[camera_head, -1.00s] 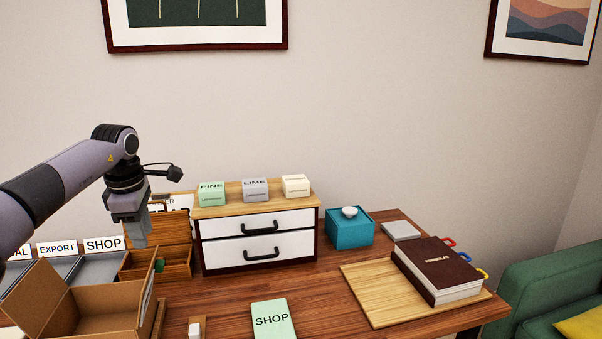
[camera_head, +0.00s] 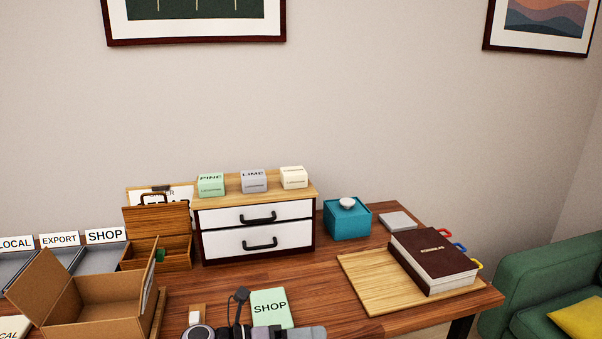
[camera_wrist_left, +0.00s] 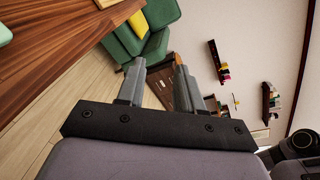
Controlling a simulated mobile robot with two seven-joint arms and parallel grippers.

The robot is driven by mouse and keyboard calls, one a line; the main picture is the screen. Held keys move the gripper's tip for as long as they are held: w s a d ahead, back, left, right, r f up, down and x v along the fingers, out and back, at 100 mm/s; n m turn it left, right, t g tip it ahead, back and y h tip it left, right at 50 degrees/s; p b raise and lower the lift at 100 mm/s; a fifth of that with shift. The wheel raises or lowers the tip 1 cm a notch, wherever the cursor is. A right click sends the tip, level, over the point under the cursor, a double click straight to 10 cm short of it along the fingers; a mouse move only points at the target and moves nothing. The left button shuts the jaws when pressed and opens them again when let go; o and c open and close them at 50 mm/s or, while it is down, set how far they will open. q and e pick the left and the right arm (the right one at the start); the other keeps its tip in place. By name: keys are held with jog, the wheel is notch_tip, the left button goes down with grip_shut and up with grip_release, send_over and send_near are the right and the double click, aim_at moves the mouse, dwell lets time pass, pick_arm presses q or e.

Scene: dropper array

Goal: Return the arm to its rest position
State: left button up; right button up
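My left arm shows at the bottom edge of the head view, with its wrist and left gripper (camera_head: 308,333) lying sideways and pointing right, in front of the green SHOP box (camera_head: 269,304). In the left wrist view the two fingers of the left gripper (camera_wrist_left: 158,64) stand apart with nothing held between them. Floor and a dark brown thing in the background show through the gap. My right gripper is in neither view.
An open cardboard box (camera_head: 105,292), a wooden box (camera_head: 172,245), a drawer unit (camera_head: 256,216), a teal box (camera_head: 348,222) and a wooden board (camera_head: 371,285) with a dark book (camera_head: 433,259) stand on the table. A green sofa (camera_head: 528,284) is at right.

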pick_arm(q)
jog(key=s+a+f+m+t+y, duration=0.3)
jog(key=s+a+f+m+y, duration=0.4)
jog(key=m, duration=0.9)
jog(key=s+a+f+m+t+y, duration=0.3)
jog(key=s+a+f+m+y, duration=0.3)
jog(key=s+a+m, duration=0.8)
notch_tip(320, 180, down, 3)
jog(key=s+m, duration=0.1)
jog(key=m, duration=0.2)
jog(key=shift+s+a+m+y, duration=0.2)
jog(key=shift+s+m+y, duration=0.1)
jog(key=shift+s+y, duration=0.1)
jog(key=shift+w+d+f, duration=0.1)
